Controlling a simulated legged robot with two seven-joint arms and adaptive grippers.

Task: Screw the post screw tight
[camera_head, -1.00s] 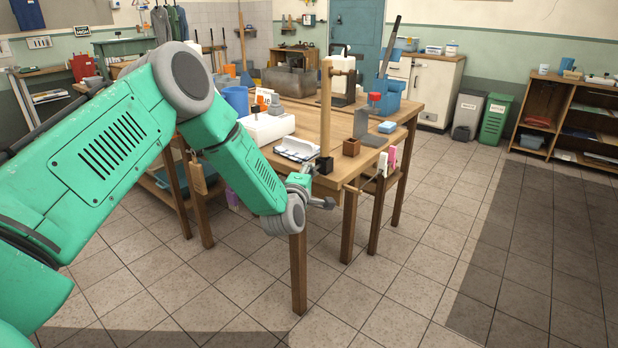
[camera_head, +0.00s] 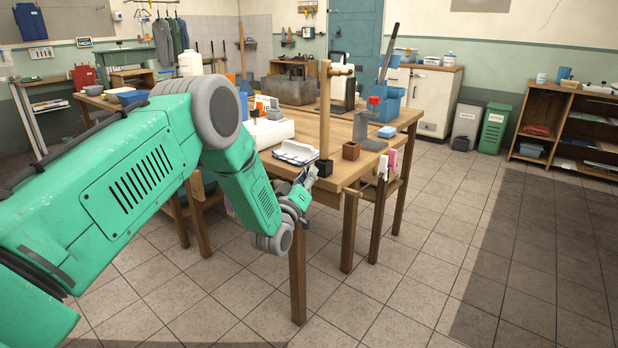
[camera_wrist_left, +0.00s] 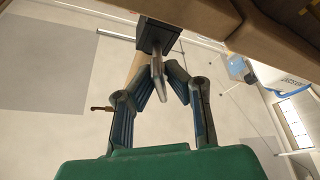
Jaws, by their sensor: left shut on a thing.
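The wooden post (camera_head: 325,110) stands upright at the near edge of the table, with a peg near its top. Its black clamp (camera_head: 319,172) sits at the table edge and also shows in the left wrist view (camera_wrist_left: 157,35). Below the clamp, the grey metal post screw (camera_wrist_left: 157,70) runs down between the fingers. My left gripper (camera_head: 308,181) is at the clamp, pointing up from below the table edge. In the left wrist view my left gripper (camera_wrist_left: 163,82) is shut on the post screw. The fingers hide part of the screw. My right gripper is out of view.
A table leg (camera_head: 298,270) stands below my gripper. The tiled floor to the right is clear.

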